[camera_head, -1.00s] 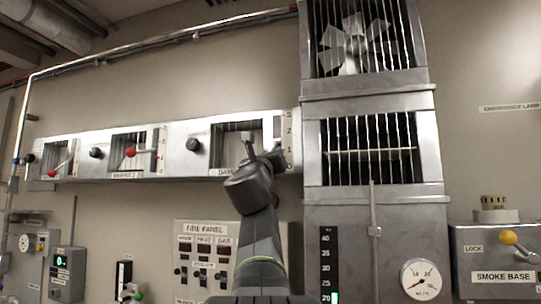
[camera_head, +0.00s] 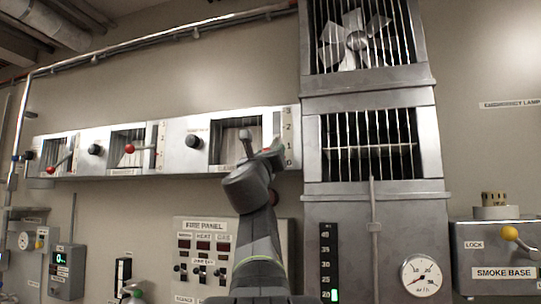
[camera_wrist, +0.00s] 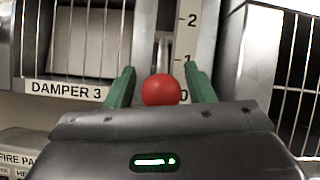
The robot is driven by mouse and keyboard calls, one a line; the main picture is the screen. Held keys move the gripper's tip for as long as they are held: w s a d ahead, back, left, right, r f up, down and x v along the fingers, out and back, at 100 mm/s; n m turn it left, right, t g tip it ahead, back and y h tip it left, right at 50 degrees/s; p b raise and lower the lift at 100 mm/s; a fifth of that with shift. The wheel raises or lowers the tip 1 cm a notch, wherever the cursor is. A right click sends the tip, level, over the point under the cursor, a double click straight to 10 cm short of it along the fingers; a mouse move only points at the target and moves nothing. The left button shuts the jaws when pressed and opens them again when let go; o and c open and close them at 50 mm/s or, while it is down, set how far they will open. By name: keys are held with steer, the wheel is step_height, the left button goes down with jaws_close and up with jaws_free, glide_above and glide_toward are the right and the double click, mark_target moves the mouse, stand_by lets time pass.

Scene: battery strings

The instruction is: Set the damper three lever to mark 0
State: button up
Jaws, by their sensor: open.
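The damper three lever has a red ball knob (camera_wrist: 161,90), seen in the wrist view beside the 0 on the number strip (camera_wrist: 187,45). Its pale stem runs up behind the knob. My gripper (camera_wrist: 159,72) is open, with one green finger on each side of the knob; I cannot tell whether either touches it. The DAMPER 3 label (camera_wrist: 64,91) is to the left. In the head view my gripper (camera_head: 258,150) is in front of the lower right of the damper three panel (camera_head: 200,128) and largely hides the lever.
Two more damper panels with red-knobbed levers (camera_head: 130,149) (camera_head: 50,170) stand to the left. A grey metal duct with barred openings (camera_head: 372,195) rises close on the right. The fire panel (camera_head: 205,228) is below on the wall.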

steer(key=b+v, duration=0.4)
steer(key=v, duration=0.9)
